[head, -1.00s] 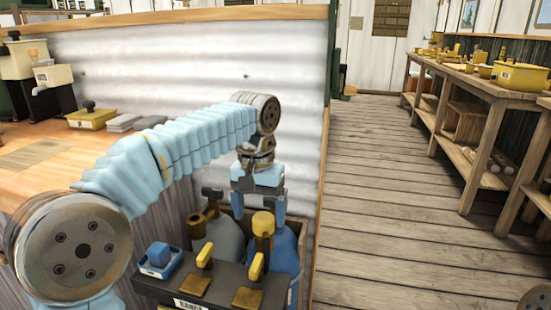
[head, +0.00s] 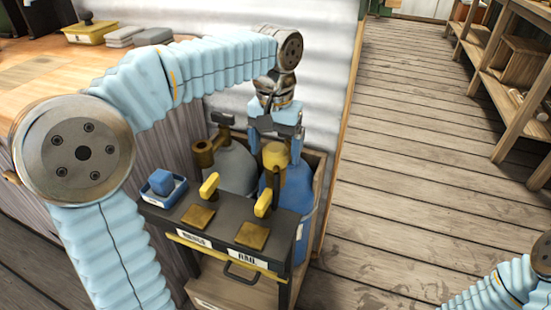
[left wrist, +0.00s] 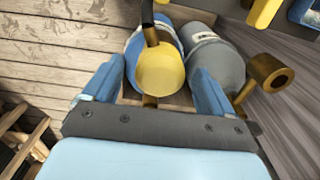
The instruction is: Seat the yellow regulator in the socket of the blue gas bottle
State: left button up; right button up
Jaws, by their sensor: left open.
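The blue gas bottle (head: 293,194) stands in a wooden crate beside a grey bottle. The yellow regulator (head: 275,156) is at its top; I cannot tell whether it sits fully in the socket, which is hidden. My left gripper (head: 276,143) is open and points down just above the regulator. In the left wrist view the round yellow regulator (left wrist: 160,72) shows between the two spread blue fingers of the left gripper (left wrist: 156,75), with gaps on both sides. The blue bottle (left wrist: 135,45) is beneath it. My right gripper is out of view.
The grey bottle (head: 236,168) has a brown fitting. A wooden counter is at left. The floor (head: 400,200) at right is clear.

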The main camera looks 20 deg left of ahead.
aim_at(276, 147)
pick_arm(q)
jog(key=shift+f, duration=1.45)
jog(key=shift+c, duration=0.5)
jog(key=c, duration=1.4)
jog(key=shift+o, duration=0.2)
jog(key=shift+r+m+p, duration=0.2)
jog(key=shift+m+p, duration=0.25)
jog(key=shift+m, duration=0.55)
jog(key=shift+f+m, duration=0.1)
jog(key=shift+m, duration=0.4)
jog(key=shift+o, duration=0.2)
jog(key=shift+f, duration=0.1)
jog(key=shift+o, duration=0.5)
jog(key=shift+m+p, duration=0.55)
jog(key=shift+m, duration=0.55)
jog(key=shift+o, duration=0.2)
jog(key=shift+m, duration=0.5)
jog(key=shift+f+m, duration=0.1)
jog(key=shift+m, duration=0.2)
